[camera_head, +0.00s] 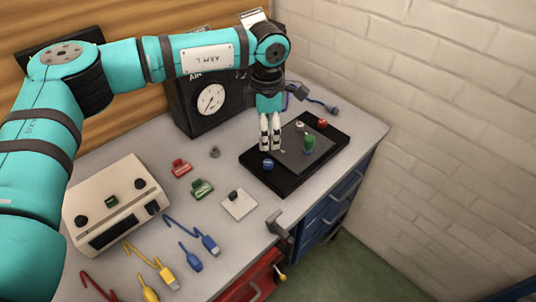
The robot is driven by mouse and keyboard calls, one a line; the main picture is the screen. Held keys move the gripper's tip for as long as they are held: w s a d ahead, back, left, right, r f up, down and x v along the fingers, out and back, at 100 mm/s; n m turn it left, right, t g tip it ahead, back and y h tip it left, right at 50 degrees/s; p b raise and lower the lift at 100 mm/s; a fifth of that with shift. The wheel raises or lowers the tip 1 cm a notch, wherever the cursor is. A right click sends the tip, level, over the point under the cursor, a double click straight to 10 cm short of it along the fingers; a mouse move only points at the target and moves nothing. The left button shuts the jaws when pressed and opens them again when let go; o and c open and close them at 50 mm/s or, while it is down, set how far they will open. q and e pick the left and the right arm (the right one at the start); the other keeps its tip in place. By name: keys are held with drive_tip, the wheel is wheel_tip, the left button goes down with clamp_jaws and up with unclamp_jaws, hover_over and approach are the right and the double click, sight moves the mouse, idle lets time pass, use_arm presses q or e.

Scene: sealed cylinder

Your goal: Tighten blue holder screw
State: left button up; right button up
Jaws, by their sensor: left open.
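A black holder base (322,162) with a dark grey plate lies on the workbench. The blue holder screw (267,165) stands at its left corner. A green cylinder-shaped piece (309,142) stands on the plate, and a red screw (323,122) is at the far corner. My left gripper (270,147) points down over the left part of the base, just behind the blue screw in the picture. Its white fingers are open with nothing seen between them. Whether they touch the plate, I cannot tell. My right gripper is not in view.
A black box with a round gauge (211,99) stands behind the base. A beige instrument (118,205) is at the left. Red (181,168) and green (202,189) parts, a white switch plate (240,204) and several coloured cables lie on the bench. A brick wall (440,120) is at the right.

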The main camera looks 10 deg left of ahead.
sight(268, 162)
use_arm(q)
wheel_tip(268, 162, down, 7)
drive_tip(key=shift+f+p, duration=0.1)
drive_tip(key=shift+p, duration=0.75)
wheel_tip(268, 162, down, 2)
drive_tip(key=shift+w, duration=0.1)
drive_tip(key=shift+f+p, duration=0.3)
drive_tip(key=shift+f, duration=0.15)
clamp_jaws()
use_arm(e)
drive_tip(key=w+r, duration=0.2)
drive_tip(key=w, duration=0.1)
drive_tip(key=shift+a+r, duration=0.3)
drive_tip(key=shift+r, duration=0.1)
